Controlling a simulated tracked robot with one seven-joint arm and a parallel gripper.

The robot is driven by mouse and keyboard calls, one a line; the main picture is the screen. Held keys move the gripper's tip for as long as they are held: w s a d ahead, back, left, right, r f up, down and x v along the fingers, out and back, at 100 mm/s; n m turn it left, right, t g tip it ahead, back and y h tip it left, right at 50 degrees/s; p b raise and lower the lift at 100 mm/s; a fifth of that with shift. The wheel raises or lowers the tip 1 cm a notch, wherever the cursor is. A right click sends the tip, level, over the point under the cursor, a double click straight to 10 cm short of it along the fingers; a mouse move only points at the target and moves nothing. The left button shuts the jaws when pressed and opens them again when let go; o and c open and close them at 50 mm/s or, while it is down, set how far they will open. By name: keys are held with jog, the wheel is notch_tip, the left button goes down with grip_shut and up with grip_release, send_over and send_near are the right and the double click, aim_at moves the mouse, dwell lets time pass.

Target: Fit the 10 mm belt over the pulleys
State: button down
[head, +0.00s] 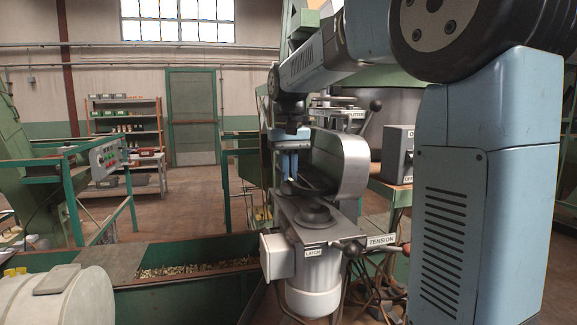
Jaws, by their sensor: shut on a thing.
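My gripper (289,176) is at the middle of the head view, pointing down, with light-blue fingers close together. It is shut on a dark band that looks like the belt (311,187), which hangs at the fingertips above a dark stepped pulley (315,212). Whether the belt touches any pulley is too small to tell. The pulley sits on a grey metal plate with a motor (313,297) under it. A rounded metal guard (352,167) stands just right of my gripper and may hide another pulley. Levers labelled LATCH (314,252) and TENSION (381,241) are at the plate's front.
A green hopper trough with nuts (200,267) lies to the left. A pale drum (55,298) stands at the lower left. A green-railed stand with a control panel (107,155) is further back. A grey box (398,154) stands right of the guard. Dark cables hang below the plate.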

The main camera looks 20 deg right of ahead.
jog(key=shift+f, duration=3.35)
jog(key=c, duration=1.1)
grip_release()
notch_tip(320, 180, up, 14)
jog(key=shift+f, duration=0.15)
